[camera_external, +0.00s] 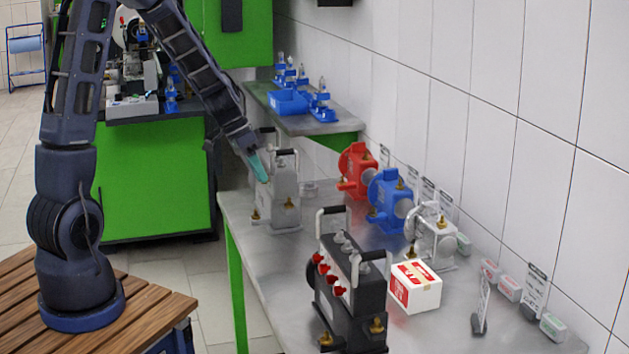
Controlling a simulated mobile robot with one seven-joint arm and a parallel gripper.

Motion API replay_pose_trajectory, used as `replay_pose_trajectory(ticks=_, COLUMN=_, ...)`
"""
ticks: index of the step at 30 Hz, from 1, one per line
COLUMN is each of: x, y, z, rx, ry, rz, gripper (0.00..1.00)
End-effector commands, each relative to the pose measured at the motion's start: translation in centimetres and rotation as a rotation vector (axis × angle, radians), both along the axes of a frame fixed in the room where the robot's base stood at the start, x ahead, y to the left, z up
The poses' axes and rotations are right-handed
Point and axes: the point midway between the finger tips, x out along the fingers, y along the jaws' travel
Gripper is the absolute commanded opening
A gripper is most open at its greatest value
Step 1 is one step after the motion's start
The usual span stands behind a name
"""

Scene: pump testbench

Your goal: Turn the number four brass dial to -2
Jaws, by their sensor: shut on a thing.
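My gripper (259,166), with teal fingers, reaches down to the upper left of a grey unit (284,186) with black-topped handles at the far end of the metal bench. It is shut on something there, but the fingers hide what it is. Brass fittings show low on the grey unit, at its left (256,214) and front (289,203). I cannot read any numbers or scale, so I cannot tell which dial is number four or where it points.
On the metal bench (260,262) stand a red pump (355,172), a blue pump (386,196), a white pump (433,240), a red-and-white box (416,287) and a black unit with handles (345,300). Small labelled cards line the wall. The bench's left middle is clear.

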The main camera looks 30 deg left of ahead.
Motion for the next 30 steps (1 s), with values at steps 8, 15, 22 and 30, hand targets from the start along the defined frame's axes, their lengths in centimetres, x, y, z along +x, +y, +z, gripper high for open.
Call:
replay_pose_trajectory(ticks=8, x=0.26, y=0.30, z=-0.22, rx=-0.098, ry=0.101, rz=0.003, gripper=0.00)
replay_pose_trajectory(ticks=15, x=0.25, y=0.30, z=-0.17, rx=-0.110, ry=0.111, rz=0.001, gripper=0.00)
replay_pose_trajectory(ticks=22, x=0.25, y=0.30, z=-0.16, rx=-0.109, ry=0.110, rz=0.001, gripper=0.26)
replay_pose_trajectory(ticks=30, x=0.26, y=0.33, z=-0.04, rx=-0.108, ry=0.109, rz=0.001, gripper=0.26)
